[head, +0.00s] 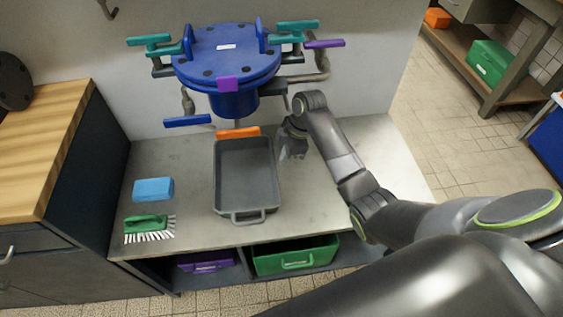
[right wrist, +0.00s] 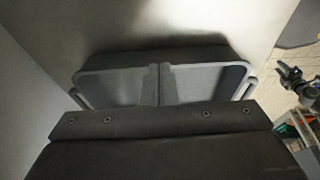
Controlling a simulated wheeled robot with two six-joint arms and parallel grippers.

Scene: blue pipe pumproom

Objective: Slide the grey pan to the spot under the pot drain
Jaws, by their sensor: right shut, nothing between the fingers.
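The grey pan (head: 246,182) is an empty, deep rectangular tray on the grey counter, with a handle at its near end. Its far end lies close to the orange lever (head: 238,132) below the blue pot (head: 227,62). The drain outlet itself is hard to make out. My right gripper (head: 290,152) is shut and empty, low beside the pan's right wall near its far end. I cannot tell whether it touches the wall. In the right wrist view the shut fingers (right wrist: 157,85) stand in front of the pan (right wrist: 205,70). My left gripper is not in view.
A blue sponge (head: 153,189) and a green brush (head: 148,227) lie left of the pan on the counter (head: 190,225). A purple bin (head: 206,262) and a green bin (head: 296,256) sit on the shelf below. Blue and teal valve levers surround the pot.

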